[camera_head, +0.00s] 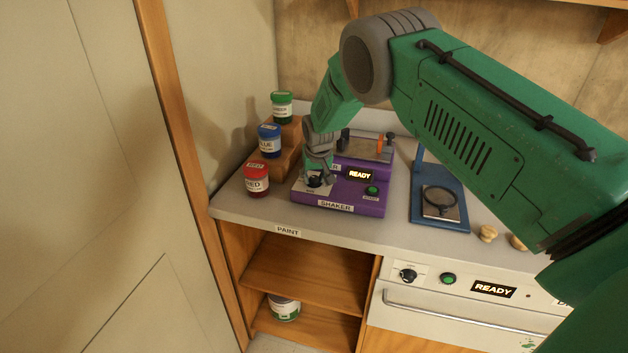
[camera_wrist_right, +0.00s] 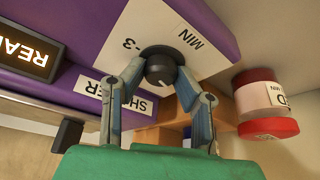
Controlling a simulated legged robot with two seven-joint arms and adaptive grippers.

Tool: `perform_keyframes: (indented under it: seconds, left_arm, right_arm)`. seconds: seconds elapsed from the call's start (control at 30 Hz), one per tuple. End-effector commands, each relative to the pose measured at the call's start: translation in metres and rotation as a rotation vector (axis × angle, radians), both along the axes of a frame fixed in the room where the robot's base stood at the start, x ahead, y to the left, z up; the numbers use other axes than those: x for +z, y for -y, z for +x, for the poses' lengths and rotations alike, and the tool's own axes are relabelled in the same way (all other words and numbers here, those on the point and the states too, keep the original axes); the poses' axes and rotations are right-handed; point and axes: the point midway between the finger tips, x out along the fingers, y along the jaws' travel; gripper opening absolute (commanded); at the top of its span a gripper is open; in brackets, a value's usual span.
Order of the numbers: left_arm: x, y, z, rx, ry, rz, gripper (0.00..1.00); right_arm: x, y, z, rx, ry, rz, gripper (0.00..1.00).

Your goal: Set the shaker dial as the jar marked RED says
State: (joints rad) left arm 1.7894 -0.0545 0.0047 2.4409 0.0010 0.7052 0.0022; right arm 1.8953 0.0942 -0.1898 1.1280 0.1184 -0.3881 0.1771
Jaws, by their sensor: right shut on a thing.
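The purple shaker (camera_head: 340,203) stands on the counter, with a plate marked SHAKER and a lit READY display (camera_head: 360,175). Its black dial (camera_wrist_right: 161,68) sits on a white panel with "MIN" and "3" legible in the right wrist view. My right gripper (camera_head: 318,166) reaches down to the panel, its fingers closed around the dial from both sides. The dial's setting cannot be read. The jar marked RED (camera_head: 257,183), with a red lid, stands left of the shaker; it also shows in the right wrist view (camera_wrist_right: 256,94). Its small label print is only partly legible. My left gripper is not in view.
A blue jar (camera_head: 269,142) and a green-lidded jar (camera_head: 282,106) stand on wooden steps behind the red jar. A blue stand with a round lens (camera_head: 440,199) and wooden knobs (camera_head: 488,233) are to the right. A second READY panel (camera_head: 493,289) is below.

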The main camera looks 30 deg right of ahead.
Motion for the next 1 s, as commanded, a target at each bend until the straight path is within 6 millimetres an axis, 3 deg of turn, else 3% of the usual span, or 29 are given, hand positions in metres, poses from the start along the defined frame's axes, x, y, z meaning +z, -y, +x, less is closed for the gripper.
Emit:
perform_keyframes:
  seconds: [0.6, 1.0]
  left_arm:
    - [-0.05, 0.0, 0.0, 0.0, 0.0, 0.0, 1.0]
    - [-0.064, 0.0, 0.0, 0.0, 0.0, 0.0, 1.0]
  right_arm:
    - [-0.004, -0.003, 0.002, -0.538, 0.001, -0.001, 0.0]
    - [-0.002, -0.004, 0.003, -0.706, 0.0, 0.001, 0.0]
